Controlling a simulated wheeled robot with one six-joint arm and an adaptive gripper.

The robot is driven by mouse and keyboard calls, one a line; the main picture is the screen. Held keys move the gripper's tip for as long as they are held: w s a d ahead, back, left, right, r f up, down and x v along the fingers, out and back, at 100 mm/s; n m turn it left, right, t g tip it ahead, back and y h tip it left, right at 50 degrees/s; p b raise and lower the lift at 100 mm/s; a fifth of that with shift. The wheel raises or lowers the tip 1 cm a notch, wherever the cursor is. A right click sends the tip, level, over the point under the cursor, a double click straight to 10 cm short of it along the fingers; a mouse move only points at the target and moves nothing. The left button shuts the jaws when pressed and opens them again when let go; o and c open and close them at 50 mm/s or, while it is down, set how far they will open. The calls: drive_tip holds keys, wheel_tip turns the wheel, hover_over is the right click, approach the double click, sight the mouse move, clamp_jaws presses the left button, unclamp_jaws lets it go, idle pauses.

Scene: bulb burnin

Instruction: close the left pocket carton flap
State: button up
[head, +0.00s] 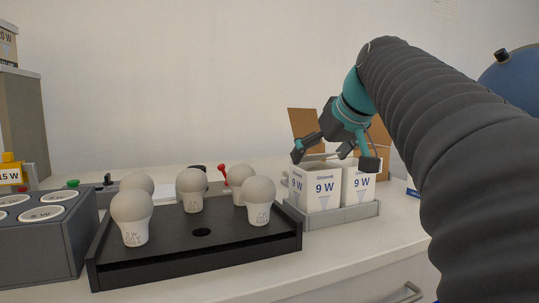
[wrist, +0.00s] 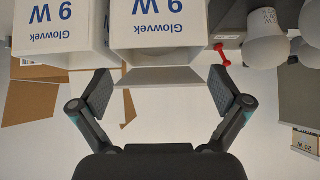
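The left white carton (head: 316,192), marked 9 W, stands upright in a grey holder (head: 333,220), beside a second 9 W carton (head: 360,188). Its pale flap (head: 318,156) stands out from the top and is not folded flat. In the wrist view the left carton (wrist: 155,25) is upside down, with its flap (wrist: 145,76) pointing toward my gripper (wrist: 165,90). My gripper is open, with its two fingers apart on either side of the flap and nothing held. In the head view my gripper (head: 335,157) is just above and behind the cartons, partly hiding their tops.
A black bulb rack (head: 200,265) with several bulbs stands left of the cartons. A grey socket block (head: 45,245) is at far left. Brown cardboard (head: 305,121) stands behind the cartons. A small red part (head: 224,173) is behind the rack. The counter front is clear.

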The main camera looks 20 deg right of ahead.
drive_tip(key=shift+s+r, duration=0.1)
drive_tip(key=v, duration=1.1)
drive_tip(key=shift+s+r, duration=0.25)
